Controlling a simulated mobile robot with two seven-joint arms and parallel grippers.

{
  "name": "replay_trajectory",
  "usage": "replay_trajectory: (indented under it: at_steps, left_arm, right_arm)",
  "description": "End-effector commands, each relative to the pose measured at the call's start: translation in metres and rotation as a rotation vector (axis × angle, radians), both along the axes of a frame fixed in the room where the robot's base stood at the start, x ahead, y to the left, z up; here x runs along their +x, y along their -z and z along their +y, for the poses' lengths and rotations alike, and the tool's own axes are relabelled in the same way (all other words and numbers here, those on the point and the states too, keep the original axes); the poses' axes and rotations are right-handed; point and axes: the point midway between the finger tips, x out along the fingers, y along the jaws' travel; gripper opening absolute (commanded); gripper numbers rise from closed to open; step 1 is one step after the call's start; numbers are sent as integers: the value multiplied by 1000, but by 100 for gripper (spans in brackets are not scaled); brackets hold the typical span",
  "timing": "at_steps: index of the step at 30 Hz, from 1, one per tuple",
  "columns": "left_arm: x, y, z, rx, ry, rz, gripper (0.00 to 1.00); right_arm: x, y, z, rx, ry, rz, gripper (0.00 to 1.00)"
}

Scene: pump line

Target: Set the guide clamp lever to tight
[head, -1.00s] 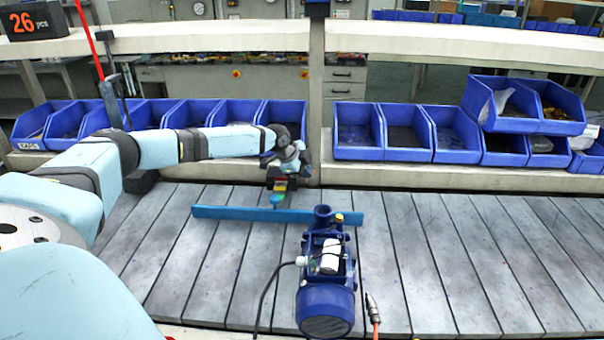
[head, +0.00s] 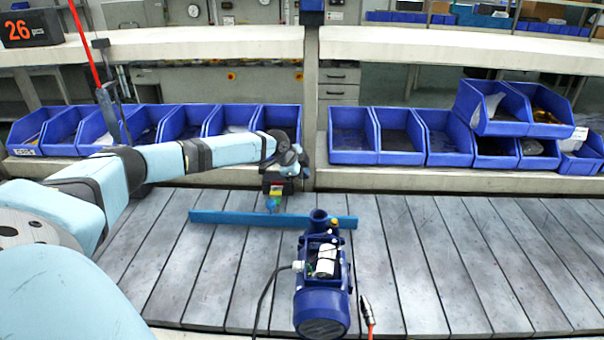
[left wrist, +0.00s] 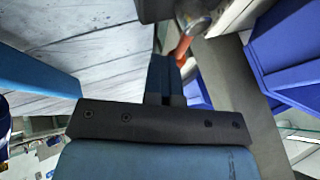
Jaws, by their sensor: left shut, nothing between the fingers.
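The blue guide bar (head: 230,217) lies across the slatted line behind the pump. My left gripper (head: 272,203) is shut and empty, pointing down at the bar's far side. Small red, yellow and green patches (head: 277,189) show right at the gripper; their exact part is too small to tell. In the left wrist view, my shut blue fingers (left wrist: 163,80) are just beside an orange-red lever (left wrist: 187,44) on a grey pivot. I cannot tell whether they touch it. The guide bar also shows at the left of that view (left wrist: 35,75). My right gripper is out of view.
A blue pump (head: 322,285) with a black cable stands in front of the bar. Blue bins (head: 352,140) line the shelf behind. The slats at right (head: 450,260) are clear.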

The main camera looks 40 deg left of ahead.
Motion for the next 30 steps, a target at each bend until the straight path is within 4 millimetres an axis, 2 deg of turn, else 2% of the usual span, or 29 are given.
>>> replay_trajectory:
  at_steps: [1,12,18,23,30]
  left_arm:
    - [3,-6,2,0,-4,-15,0]
    - [-12,-6,2,1,-3,-11,0]
    - [-14,-4,2,1,-1,-10,0]
    - [-29,-27,6,2,-2,-10,0]
    - [-58,-74,14,3,0,-10,0]
  right_arm:
    - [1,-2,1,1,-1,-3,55]
    - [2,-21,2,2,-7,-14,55]
    - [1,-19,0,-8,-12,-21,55]
    - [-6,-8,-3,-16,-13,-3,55]
    - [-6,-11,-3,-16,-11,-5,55]
